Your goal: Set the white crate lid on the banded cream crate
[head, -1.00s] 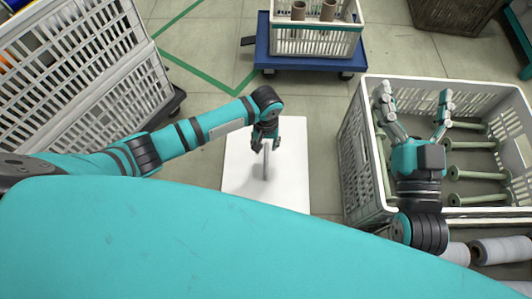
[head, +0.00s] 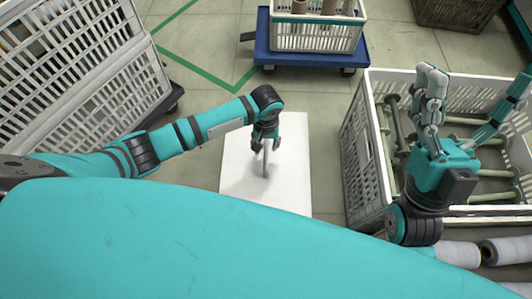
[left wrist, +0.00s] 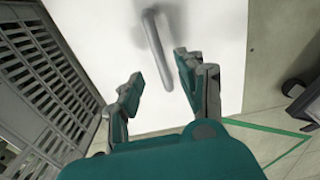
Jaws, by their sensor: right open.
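The white lid (head: 235,185) is a flat panel with a grey upright handle (head: 265,160), low in the middle of the head view. It also fills much of the left wrist view (left wrist: 110,60), with its handle (left wrist: 156,48). My left gripper (head: 264,142) is over the handle, its fingers apart on either side and not closed on it. My right gripper (head: 470,112) is open and empty above a large pale crate (head: 362,165) holding several green bobbins.
Pale slatted crates (head: 85,75) stand at the left. A blue dolly (head: 300,58) carries a pale crate (head: 317,38) with brown tubes. A dark crate (head: 455,12) is at the far right. White spools (head: 505,250) lie at lower right. Floor between dolly and lid is clear.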

